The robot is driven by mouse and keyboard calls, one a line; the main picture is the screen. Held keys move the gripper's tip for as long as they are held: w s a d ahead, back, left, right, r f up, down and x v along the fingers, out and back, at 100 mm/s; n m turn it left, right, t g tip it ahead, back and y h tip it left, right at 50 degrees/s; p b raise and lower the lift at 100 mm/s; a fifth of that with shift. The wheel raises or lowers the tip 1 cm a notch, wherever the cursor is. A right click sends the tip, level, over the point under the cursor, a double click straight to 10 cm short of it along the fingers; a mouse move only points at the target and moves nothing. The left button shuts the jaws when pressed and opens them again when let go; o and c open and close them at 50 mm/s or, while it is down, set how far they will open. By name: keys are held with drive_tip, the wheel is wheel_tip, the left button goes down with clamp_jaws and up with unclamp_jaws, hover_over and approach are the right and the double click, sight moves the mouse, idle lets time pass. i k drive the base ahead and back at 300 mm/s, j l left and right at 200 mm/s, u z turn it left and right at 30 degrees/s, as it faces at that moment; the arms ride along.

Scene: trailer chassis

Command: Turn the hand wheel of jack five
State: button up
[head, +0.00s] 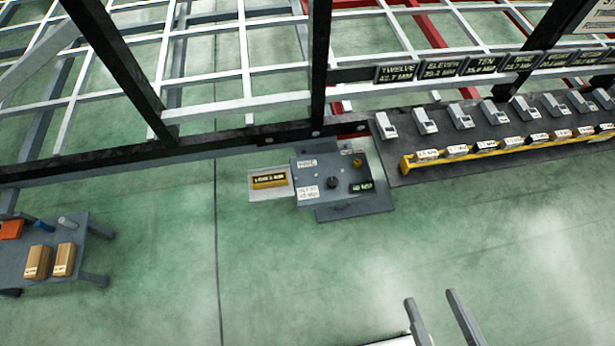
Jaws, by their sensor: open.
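No hand wheel that I can identify as jack five's is in view. A grey control panel (318,190) lies at the foot of the chassis frame, with a round dark knob (333,182), a small yellow round part (357,162) and white labels too small to read surely. My gripper (430,297) shows at the bottom right as two grey fingers, apart and with nothing between them. It is well in front of the panel, over the green floor.
A black and white chassis frame (245,104) spans the back. Signs (397,73) read TWELVE, ELEVEN, TEN and NINE above a dark board (395,165) with several grey devices and a yellow rail. A grey table (88,237) holds two tan blocks at left. The middle floor is clear.

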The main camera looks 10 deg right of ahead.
sight(332, 182)
drive_tip(key=i+u, duration=0.25)
drive_tip(key=i, duration=0.15)
drive_tip(key=i+l+u, duration=0.3)
drive_tip(key=i+j, duration=0.1)
drive_tip(key=i, duration=0.05)
